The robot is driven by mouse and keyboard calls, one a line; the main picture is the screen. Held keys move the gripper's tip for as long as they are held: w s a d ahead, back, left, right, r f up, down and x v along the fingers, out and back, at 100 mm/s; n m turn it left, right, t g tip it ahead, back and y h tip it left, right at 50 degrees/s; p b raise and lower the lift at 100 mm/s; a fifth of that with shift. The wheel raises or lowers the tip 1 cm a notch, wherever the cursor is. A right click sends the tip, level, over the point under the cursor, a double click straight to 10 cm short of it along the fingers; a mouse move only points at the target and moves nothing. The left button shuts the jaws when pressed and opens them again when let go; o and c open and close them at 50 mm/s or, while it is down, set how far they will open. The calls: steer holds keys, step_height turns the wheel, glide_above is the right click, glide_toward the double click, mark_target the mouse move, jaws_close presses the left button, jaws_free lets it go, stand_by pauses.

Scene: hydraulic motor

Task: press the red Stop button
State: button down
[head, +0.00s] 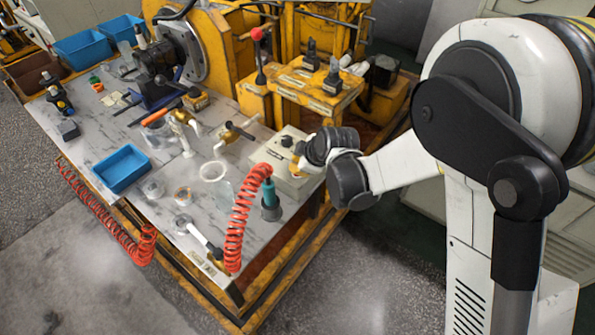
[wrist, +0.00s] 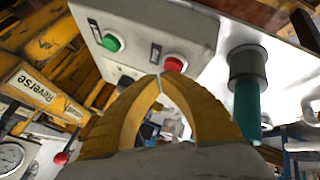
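The red Stop button (wrist: 174,64) is a round red cap on a pale control box (wrist: 190,33) in the wrist view. A green button (wrist: 111,42) sits to its left on the same box. My gripper (wrist: 158,79) has its yellow fingers curved together with the tips meeting, and nothing shows between them. The tips appear just below and left of the red button; I cannot tell whether they touch it. In the head view my gripper (head: 298,169) is over the control box (head: 283,183) at the table's right side, and the red button is hidden there.
A teal-handled tool (head: 270,195) stands beside the box, with a red coiled hose (head: 238,225) next to it. Yellow machinery (head: 310,85) with levers rises behind. A blue tray (head: 121,168) and several small parts lie on the marble-look table (head: 120,205).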

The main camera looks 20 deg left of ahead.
steer(key=shift+f+b, duration=0.4)
stand_by(0.3)
steer(key=shift+r, duration=0.1)
steer(key=shift+r+p, duration=0.55)
steer(key=shift+r, duration=0.2)
steer(key=shift+r+p, duration=1.65)
steer(key=shift+r, duration=0.9)
